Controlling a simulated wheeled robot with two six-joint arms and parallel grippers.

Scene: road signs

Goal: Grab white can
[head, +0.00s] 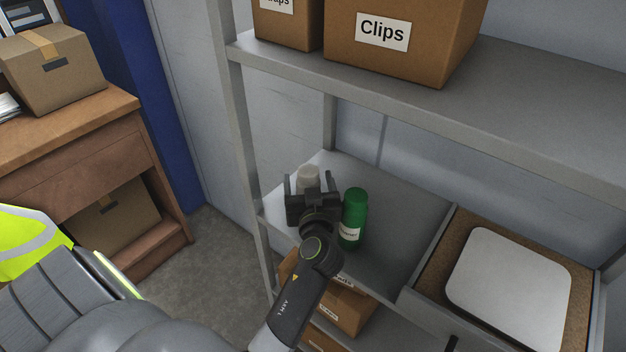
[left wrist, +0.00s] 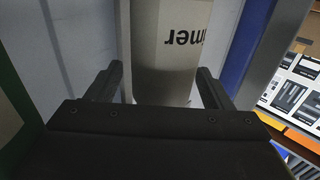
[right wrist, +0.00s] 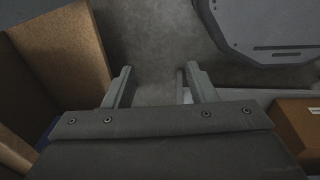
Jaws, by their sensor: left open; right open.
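The white can (head: 309,178) stands on the grey middle shelf, its lower part hidden behind my left gripper (head: 312,190) in the head view. In the left wrist view the can (left wrist: 168,50) shows dark lettering and lies between the two fingers of the left gripper (left wrist: 158,85). The fingers are apart, one on each side of it, with gaps visible. My right gripper (right wrist: 157,88) is open and empty in its wrist view, above a grey floor. It is not seen in the head view.
A green can (head: 354,215) stands close right of my left gripper. A cork-lined tray (head: 447,235) with a white square item (head: 510,278) is further right. The upper shelf (head: 300,65) carries cardboard boxes (head: 400,40). A shelf post (head: 240,150) stands left of the gripper.

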